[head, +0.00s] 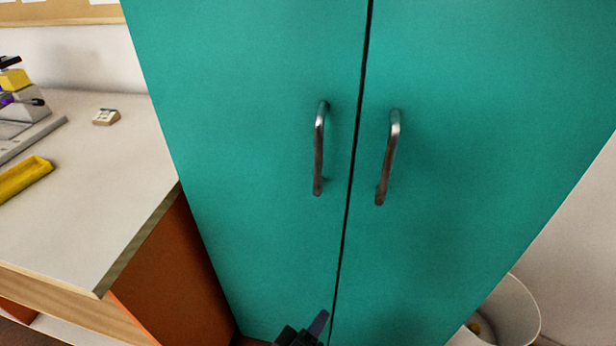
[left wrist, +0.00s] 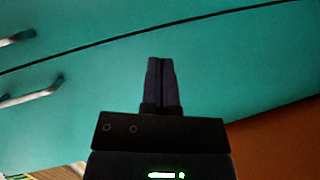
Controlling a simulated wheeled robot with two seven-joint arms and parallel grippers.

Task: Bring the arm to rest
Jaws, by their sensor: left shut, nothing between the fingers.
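My left gripper (head: 318,325) shows at the bottom middle of the head view, in front of the lower part of the teal cabinet (head: 260,180). In the left wrist view its two dark fingers (left wrist: 162,64) are together with nothing between them. The teal cabinet doors (left wrist: 230,80) fill most of the wrist view behind the fingers. My right gripper is in neither view.
The cabinet has two metal handles, a left one (head: 319,150) and a right one (head: 388,158), and its doors are shut. A worktop (head: 100,190) at left holds a yellow tray (head: 24,179) and a small beige item (head: 106,117). A white bin (head: 515,312) stands at lower right.

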